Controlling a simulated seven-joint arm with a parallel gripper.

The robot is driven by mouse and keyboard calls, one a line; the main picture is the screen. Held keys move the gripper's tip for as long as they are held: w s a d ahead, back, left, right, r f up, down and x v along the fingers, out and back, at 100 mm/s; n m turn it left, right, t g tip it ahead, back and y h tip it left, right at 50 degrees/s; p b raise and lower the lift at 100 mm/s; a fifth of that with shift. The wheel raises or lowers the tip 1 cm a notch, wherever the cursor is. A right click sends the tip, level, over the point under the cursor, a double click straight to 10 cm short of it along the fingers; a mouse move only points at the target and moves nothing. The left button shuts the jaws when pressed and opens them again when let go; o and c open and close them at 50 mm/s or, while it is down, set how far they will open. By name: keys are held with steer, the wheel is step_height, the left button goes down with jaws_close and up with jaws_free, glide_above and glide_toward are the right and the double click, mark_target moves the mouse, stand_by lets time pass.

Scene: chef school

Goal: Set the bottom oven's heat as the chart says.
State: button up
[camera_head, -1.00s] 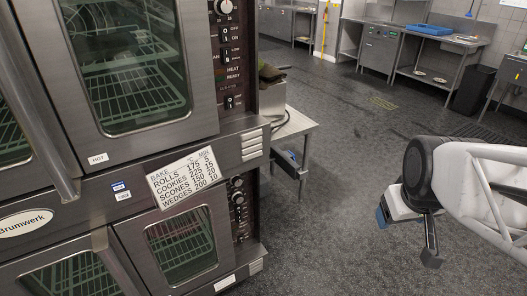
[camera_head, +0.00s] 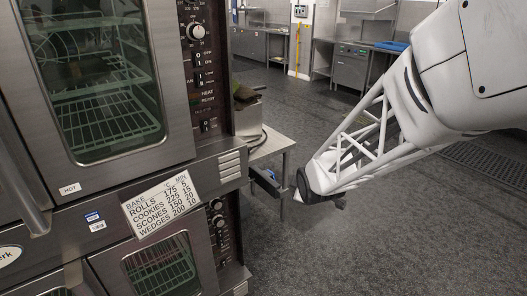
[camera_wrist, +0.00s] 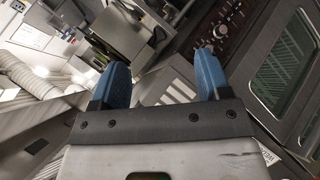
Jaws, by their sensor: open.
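The bottom oven (camera_head: 160,268) has a dark control panel with several knobs (camera_head: 217,205) on its right side. The chart (camera_head: 162,206) is a tilted white card across the front between the two ovens. It lists rolls, cookies, scones and wedges with temperatures and minutes; rolls reads 175 and wedges 200. My gripper shows in the wrist view with two blue fingers (camera_wrist: 160,80) apart and nothing between them. An oven control panel (camera_wrist: 222,35) lies beyond the right finger there.
The top oven (camera_head: 100,90) has its own panel and a large knob (camera_head: 196,31). A steel side table (camera_head: 270,142) holding a metal container stands just right of the ovens. The floor (camera_head: 330,250) in front is clear. Steel counters (camera_head: 352,65) stand at the back.

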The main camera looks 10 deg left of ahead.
steer(key=w+a+f+n+t+y, duration=0.1)
steer(key=w+a+f+n+y, duration=0.15)
steer(key=a+f+n, duration=0.35)
steer(key=w+a+f+n+t+y, duration=0.1)
steer(key=w+a+f+n, duration=0.1)
steer(key=w+a+f, duration=0.35)
steer(key=n+t+y, duration=0.2)
steer(key=n+y, duration=0.5)
steer(key=n, duration=0.3)
glide_toward(218, 207)
steer(key=x, duration=0.3)
steer(key=shift+s+d+r, duration=0.1)
steer(key=shift+d+r, duration=0.05)
steer(key=shift+r, duration=0.15)
steer(key=shift+f+x, duration=0.2)
steer(key=shift+x, duration=3.7)
steer(key=c, duration=0.7)
steer(key=shift+m, duration=0.3)
